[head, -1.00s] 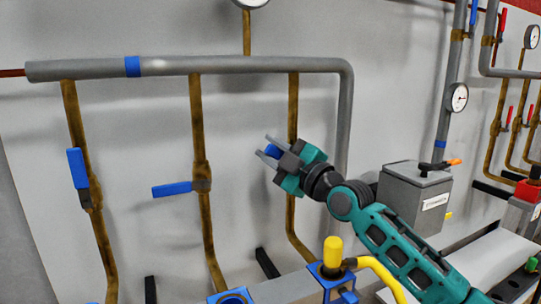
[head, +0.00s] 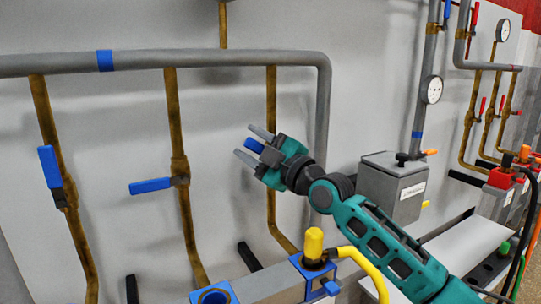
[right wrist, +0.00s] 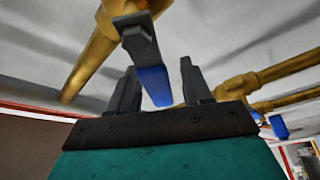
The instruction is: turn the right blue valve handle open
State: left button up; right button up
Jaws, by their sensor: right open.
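The right blue valve handle (head: 254,146) is on the third brass pipe (head: 272,100), mostly hidden by my right gripper in the head view. My right gripper (head: 252,144) is open, its two fingers on either side of the handle. In the right wrist view the blue handle (right wrist: 155,88) hangs from its grey lever between the spread fingers of the gripper (right wrist: 158,68). Gaps show on both sides, so the fingers look apart from it. The valve body is hidden in the head view. My left gripper is not in view.
The middle blue handle (head: 150,186) lies level and the left blue handle (head: 49,166) points up, both left of my gripper. A grey box (head: 392,187) stands right of my wrist.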

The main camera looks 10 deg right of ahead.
jog(key=v, duration=1.2)
jog(key=shift+s+d, duration=0.15)
jog(key=shift+s, duration=0.05)
jog(key=shift+w+r, duration=0.1)
